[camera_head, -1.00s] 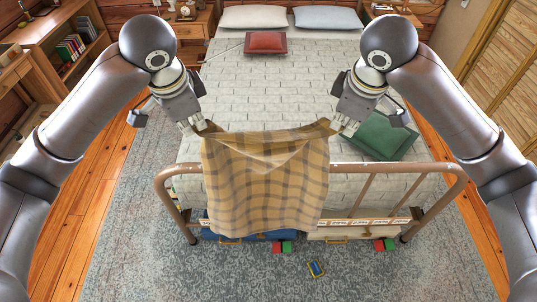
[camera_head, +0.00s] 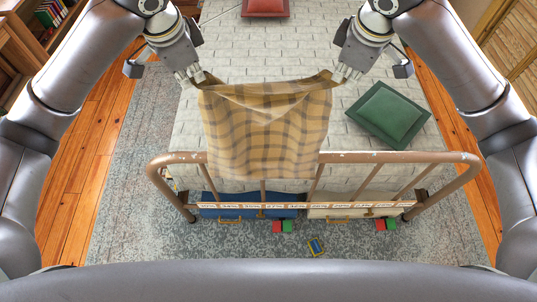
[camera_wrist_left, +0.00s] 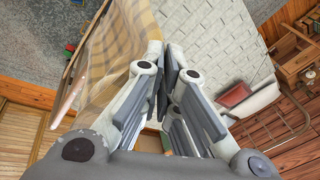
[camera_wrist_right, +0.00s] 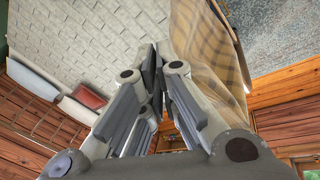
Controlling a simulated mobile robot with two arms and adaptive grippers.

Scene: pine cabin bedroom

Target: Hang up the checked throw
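The tan and brown checked throw (camera_head: 265,125) is stretched between my two grippers, with its top edge sagging in the middle. My left gripper (camera_head: 196,80) is shut on its upper left corner, and my right gripper (camera_head: 342,78) is shut on its upper right corner. The throw hangs above the foot of the bed and covers the middle of the bronze footboard rail (camera_head: 390,157). Its lower edge shows just below the top rail; I cannot tell whether it touches. The throw also shows beside the fingers in the left wrist view (camera_wrist_left: 120,45) and right wrist view (camera_wrist_right: 200,45).
A green cushion (camera_head: 388,115) lies on the white bed (camera_head: 300,40) at right, a red cushion (camera_head: 265,7) further back. Below the footboard are a blue drawer (camera_head: 235,207) and a pale drawer (camera_head: 350,209). Small blocks (camera_head: 282,226) lie on the grey rug (camera_head: 130,220).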

